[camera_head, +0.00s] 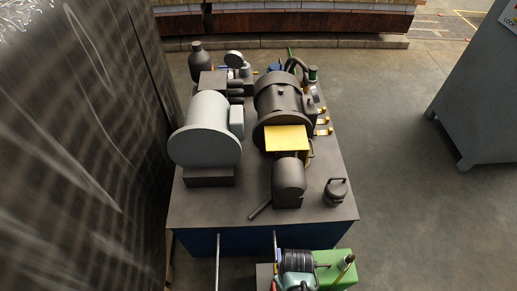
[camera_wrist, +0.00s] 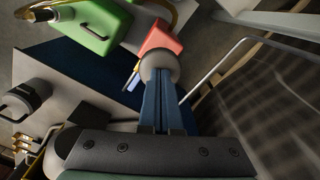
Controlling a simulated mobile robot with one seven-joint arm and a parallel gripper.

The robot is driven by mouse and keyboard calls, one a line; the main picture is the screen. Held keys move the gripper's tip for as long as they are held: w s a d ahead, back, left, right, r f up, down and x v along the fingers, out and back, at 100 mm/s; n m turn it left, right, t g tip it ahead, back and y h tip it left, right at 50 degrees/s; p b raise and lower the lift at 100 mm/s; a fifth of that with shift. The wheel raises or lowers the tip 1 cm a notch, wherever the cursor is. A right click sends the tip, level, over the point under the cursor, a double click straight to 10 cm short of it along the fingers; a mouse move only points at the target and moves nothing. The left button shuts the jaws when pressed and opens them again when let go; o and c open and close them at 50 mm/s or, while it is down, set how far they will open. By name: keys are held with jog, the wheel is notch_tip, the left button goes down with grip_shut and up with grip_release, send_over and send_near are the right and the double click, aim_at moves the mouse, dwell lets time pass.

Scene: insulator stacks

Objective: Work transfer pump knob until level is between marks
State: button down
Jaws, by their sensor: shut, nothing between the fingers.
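In the wrist view, my gripper (camera_wrist: 161,84) is shut, with its two blue fingers side by side and nothing between them. The fingertips are at a grey round knob-like part (camera_wrist: 160,62) in front of a red block (camera_wrist: 161,37). I cannot tell whether they touch it. A small blue-and-white strip (camera_wrist: 132,80) shows left of the fingertips; I cannot read any level or marks on it. A green container (camera_wrist: 93,22) with a dark handle is at the upper left. It also shows in the head view (camera_head: 337,272), at the bottom. The fingertips are not discernible there.
In the head view, a dark-topped skid (camera_head: 235,208) carries a light grey cylinder (camera_head: 207,145), a dark motor (camera_head: 284,98), a yellow plate (camera_head: 287,139) and a lidded pot (camera_head: 335,191). A dark panel (camera_head: 80,150) stands left. Open floor (camera_head: 420,215) lies right of the skid.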

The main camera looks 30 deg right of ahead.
jog(key=shift+r+p, duration=2.85)
jog(key=shift+r, duration=0.3)
